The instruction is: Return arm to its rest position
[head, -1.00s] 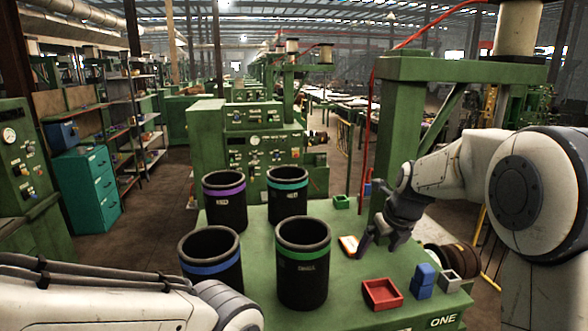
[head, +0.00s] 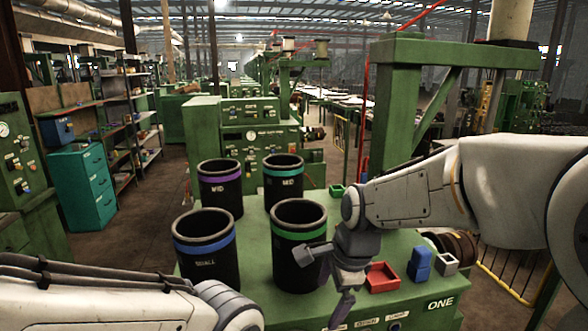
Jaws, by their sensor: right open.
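My right arm (head: 415,195) reaches in from the right over the green bench (head: 258,255). My right gripper (head: 319,290) hangs over the bench with its fingers spread wide and nothing between them. It is in front of and beside the green-banded black bin (head: 300,215), with one finger overlapping that bin in the picture; I cannot tell whether they touch. My left arm (head: 90,300) lies across the lower left, and its gripper is out of view.
Black bins with purple (head: 220,190), teal (head: 283,185) and blue (head: 207,258) bands stand on the bench. A green post (head: 395,120) rises behind my right arm.

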